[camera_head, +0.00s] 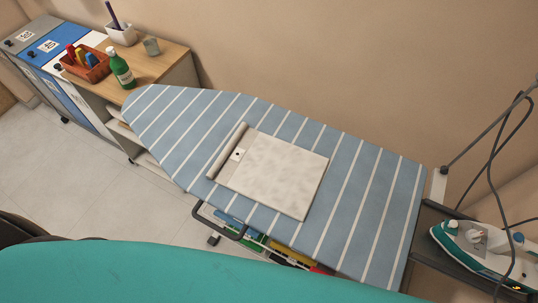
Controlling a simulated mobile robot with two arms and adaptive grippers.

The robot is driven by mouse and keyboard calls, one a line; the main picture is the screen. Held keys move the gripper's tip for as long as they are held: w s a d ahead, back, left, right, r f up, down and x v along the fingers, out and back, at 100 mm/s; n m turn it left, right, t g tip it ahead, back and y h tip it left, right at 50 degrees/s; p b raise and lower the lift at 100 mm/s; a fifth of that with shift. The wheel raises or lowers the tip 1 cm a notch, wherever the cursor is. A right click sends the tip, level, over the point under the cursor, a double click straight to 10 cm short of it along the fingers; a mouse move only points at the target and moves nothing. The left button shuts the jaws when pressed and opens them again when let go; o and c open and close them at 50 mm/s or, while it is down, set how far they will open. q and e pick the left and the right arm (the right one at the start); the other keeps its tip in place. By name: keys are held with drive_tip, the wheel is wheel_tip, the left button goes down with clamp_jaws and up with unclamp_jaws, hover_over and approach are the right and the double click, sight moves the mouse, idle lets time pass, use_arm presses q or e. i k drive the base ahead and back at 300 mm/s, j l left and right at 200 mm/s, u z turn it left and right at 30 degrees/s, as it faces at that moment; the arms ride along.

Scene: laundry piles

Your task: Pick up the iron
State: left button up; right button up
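The iron (488,250) is white and teal. It rests at the right edge of the head view, beyond the right end of the ironing board, and its far right part is cut off by the frame. A dark cord loops up from beside it and partly crosses in front of it. Neither of my grippers shows in this view.
The blue striped ironing board (375,205) spans the middle, with a folded pale cloth (275,170) on it. A wooden-topped cabinet (165,62) stands back left with a green bottle (121,68), a red-brown box (86,64) and cups. Colored bins (50,50) stand beside it. Floor at left is clear.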

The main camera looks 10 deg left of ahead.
sight(489, 259)
drive_tip(key=z, duration=1.8)
